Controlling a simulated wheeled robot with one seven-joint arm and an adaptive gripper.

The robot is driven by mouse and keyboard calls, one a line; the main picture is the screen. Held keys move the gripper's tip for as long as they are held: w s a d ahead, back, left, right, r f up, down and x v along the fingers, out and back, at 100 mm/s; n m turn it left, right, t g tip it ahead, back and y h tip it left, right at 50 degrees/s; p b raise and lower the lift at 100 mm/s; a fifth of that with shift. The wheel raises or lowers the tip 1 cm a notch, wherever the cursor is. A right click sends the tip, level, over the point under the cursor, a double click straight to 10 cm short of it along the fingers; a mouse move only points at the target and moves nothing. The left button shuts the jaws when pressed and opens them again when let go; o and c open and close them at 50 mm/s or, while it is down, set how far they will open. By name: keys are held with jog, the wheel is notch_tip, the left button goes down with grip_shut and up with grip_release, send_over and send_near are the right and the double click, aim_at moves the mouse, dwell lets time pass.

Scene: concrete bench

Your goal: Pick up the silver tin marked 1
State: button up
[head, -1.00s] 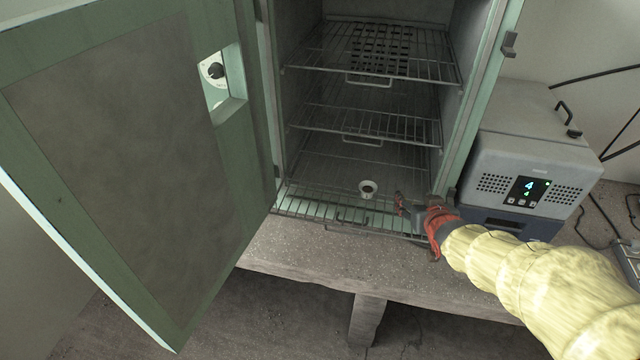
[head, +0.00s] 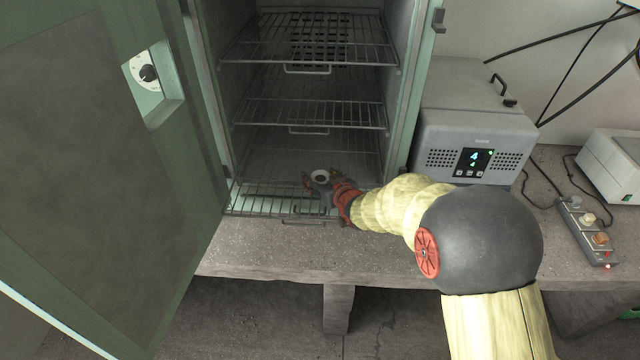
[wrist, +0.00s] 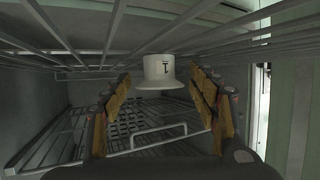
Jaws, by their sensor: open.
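The silver tin (head: 320,176) stands low inside the open cabinet, near its front, with a dark opening at its top. In the wrist view the tin (wrist: 158,70) looks pale, with a wide rim and a dark mark like an upside-down 1; that picture appears inverted. My gripper (head: 316,185) is at the cabinet mouth, right in front of the tin, and hides its lower part. In the wrist view my gripper (wrist: 160,84) is open, with one finger on each side of the tin's line. The tin appears just beyond the fingertips; contact cannot be told.
Wire shelves (head: 310,112) hang above the tin. The green cabinet door (head: 90,180) stands open at the left. A grey box with a lit display (head: 475,150) is right of the cabinet. A power strip (head: 588,232) and white device (head: 612,165) lie further right.

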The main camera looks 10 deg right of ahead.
jog(key=shift+w, duration=0.15)
jog(key=shift+c, duration=1)
jog(key=c, duration=1)
